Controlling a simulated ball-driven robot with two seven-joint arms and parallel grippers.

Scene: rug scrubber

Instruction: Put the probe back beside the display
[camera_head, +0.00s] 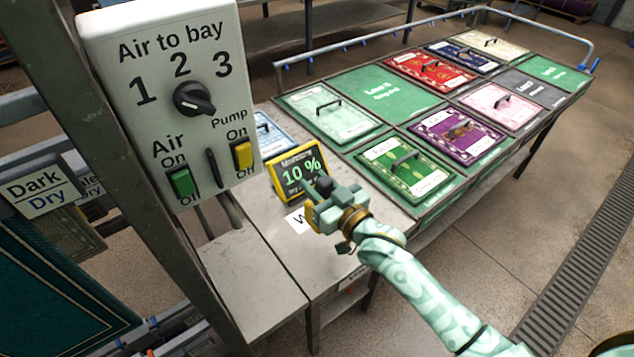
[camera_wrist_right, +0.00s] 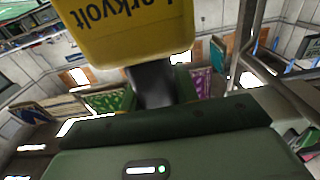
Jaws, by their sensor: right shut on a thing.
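The display (camera_head: 298,172) is a yellow-framed screen reading "10 %", standing tilted on the grey metal bench. My right gripper (camera_head: 328,200) is just in front of its lower right side and is shut on the probe, whose dark end (camera_head: 324,185) shows above the fingers. In the right wrist view a black stem (camera_wrist_right: 152,86) stands between the fingers, below a yellow body (camera_wrist_right: 130,28) with upside-down lettering. I cannot tell whether the yellow body is joined to the stem or stands behind it. The fingers hide most of the probe. My left gripper is not in view.
A white label (camera_head: 298,220), partly covered, lies on the bench (camera_head: 250,275) by my gripper. A control box (camera_head: 165,95) with a knob and switches stands close at the left. A sloped rack (camera_head: 385,100) with several handled rug samples extends back right. The front bench top is clear.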

